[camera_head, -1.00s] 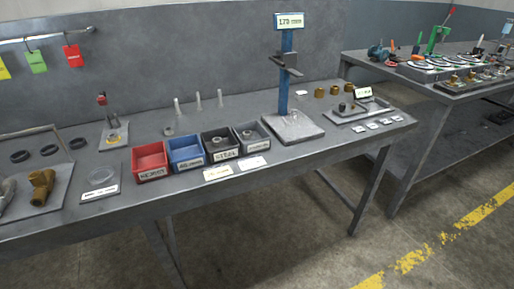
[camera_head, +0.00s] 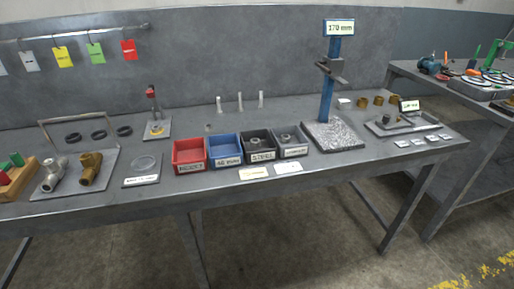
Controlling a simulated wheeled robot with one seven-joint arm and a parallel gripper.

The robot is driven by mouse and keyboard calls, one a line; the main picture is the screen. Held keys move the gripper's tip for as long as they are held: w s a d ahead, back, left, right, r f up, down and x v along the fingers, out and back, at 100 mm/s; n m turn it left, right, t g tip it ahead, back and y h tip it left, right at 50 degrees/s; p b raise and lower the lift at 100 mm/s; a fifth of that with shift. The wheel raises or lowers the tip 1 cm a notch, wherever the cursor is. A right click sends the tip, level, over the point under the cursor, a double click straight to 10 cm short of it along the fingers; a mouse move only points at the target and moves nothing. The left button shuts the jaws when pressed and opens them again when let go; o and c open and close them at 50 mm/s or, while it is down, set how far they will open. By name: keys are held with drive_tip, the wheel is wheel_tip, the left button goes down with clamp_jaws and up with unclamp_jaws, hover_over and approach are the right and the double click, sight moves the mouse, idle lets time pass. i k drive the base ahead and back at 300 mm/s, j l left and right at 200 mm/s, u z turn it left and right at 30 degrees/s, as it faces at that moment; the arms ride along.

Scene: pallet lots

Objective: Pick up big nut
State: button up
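I cannot tell for sure which piece is the big nut. A grey nut-like ring (camera_head: 257,147) lies in the black bin (camera_head: 259,157), and a similar grey piece (camera_head: 287,138) lies in the grey bin (camera_head: 292,152) to its right. Several brass nut-like pieces (camera_head: 378,100) stand at the back right of the workbench, right of the blue post. A small grey piece (camera_head: 208,126) lies behind the red and blue bins, too small to make out. My gripper is not in view.
The workbench (camera_head: 330,172) also holds a red bin (camera_head: 188,168), a blue bin (camera_head: 225,162), a blue post (camera_head: 327,95) on a grey plate, and upright pins (camera_head: 240,102). Pipe fittings (camera_head: 90,170) lie at left. A second table (camera_head: 465,105) stands at right. Floor in front is clear.

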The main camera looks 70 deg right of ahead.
sight(156, 128)
drive_tip(key=k+l, duration=0.1)
drive_tip(key=l, duration=0.35)
drive_tip(key=k+l, duration=0.1)
drive_tip(key=l, duration=0.35)
drive_tip(key=k+l+u, duration=0.1)
drive_tip(key=l, duration=0.35)
drive_tip(key=k+l, duration=0.1)
drive_tip(key=l, duration=0.3)
